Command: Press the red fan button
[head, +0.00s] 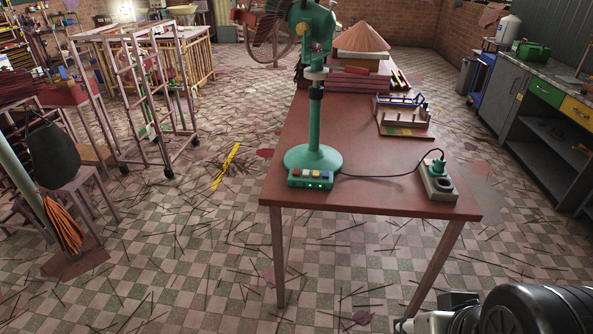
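The green fan (317,110) stands upright on the near part of the red-brown table. Its round base (313,158) has a small front panel with a row of coloured buttons and lit green dots. The red fan button (296,171) is at the left end of the row; its small size hides whether it is pressed. The fan's upper part is cut off by the top edge. Parts of my arm show at the bottom right, well apart from the fan and beyond the table's near right corner. My fingertips cannot be made out there.
A black cable runs from the fan base to a plug in a socket block (438,181) on the table's right. A wooden rack (405,120) and an incense-coloured cone (361,38) stand farther back. The table (375,195) is bare in front. Thin sticks litter the floor.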

